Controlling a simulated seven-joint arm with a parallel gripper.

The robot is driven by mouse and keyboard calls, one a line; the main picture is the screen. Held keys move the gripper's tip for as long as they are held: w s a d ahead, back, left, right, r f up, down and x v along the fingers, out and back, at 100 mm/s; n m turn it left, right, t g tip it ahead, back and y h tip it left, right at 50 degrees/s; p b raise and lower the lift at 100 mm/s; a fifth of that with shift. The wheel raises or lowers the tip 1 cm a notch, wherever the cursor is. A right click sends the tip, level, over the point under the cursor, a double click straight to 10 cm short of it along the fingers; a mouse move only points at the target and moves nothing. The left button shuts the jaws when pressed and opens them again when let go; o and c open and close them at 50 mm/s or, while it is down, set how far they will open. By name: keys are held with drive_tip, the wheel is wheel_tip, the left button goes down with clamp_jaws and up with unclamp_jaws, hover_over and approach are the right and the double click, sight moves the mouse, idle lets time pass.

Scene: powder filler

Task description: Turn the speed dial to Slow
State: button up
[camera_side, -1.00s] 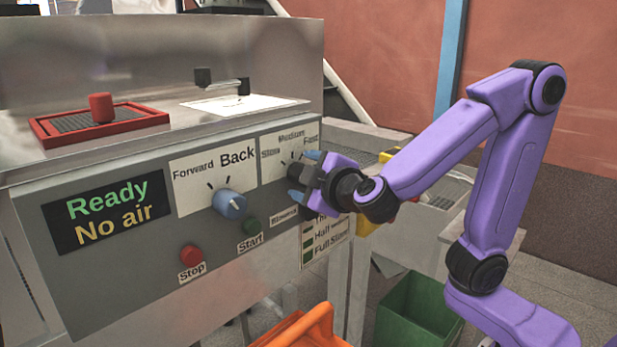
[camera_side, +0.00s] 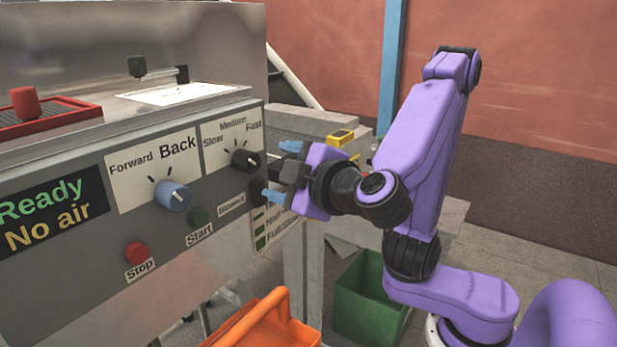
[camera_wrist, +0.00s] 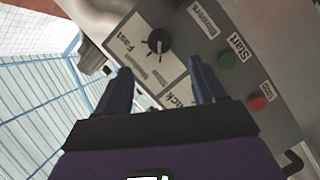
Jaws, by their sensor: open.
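The black speed dial (camera_side: 245,161) sits on a white label with Slow at left, Medium at top and Fast at right. It also shows in the wrist view (camera_wrist: 159,41), where its white line points down the picture, toward the Slow and Medium side. The exact setting is hard to read. My gripper (camera_side: 272,174) is open and apart from the dial, to its right in the side view. In the wrist view its two blue fingers (camera_wrist: 160,82) are spread below the dial with nothing between them.
The blue Forward/Back knob (camera_side: 173,196), red Stop button (camera_side: 136,253) and green Start button (camera_side: 199,217) share the panel. A display (camera_side: 45,210) reads Ready, No air. An orange bin (camera_side: 262,325) and green bin (camera_side: 370,300) stand below.

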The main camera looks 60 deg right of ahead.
drive_tip(key=v, duration=0.6)
idle(0.5)
drive_tip(key=shift+s+r, duration=0.1)
drive_tip(key=shift+s, duration=0.05)
drive_tip(key=s+d+f+n+g, duration=0.1)
drive_tip(key=d+f+n+g, duration=0.1)
drive_tip(key=d+f+g, duration=0.3)
drive_tip(key=s+d+f+n+g, duration=0.1)
drive_tip(key=d+f+n+g, duration=0.15)
drive_tip(key=f, duration=0.45)
drive_tip(key=s+f+g+y, duration=0.5)
drive_tip(key=s+f+g, duration=0.1)
drive_tip(key=s+g, duration=0.1)
drive_tip(key=shift+s+f, duration=0.3)
drive_tip(key=shift+f, duration=0.1)
idle(0.9)
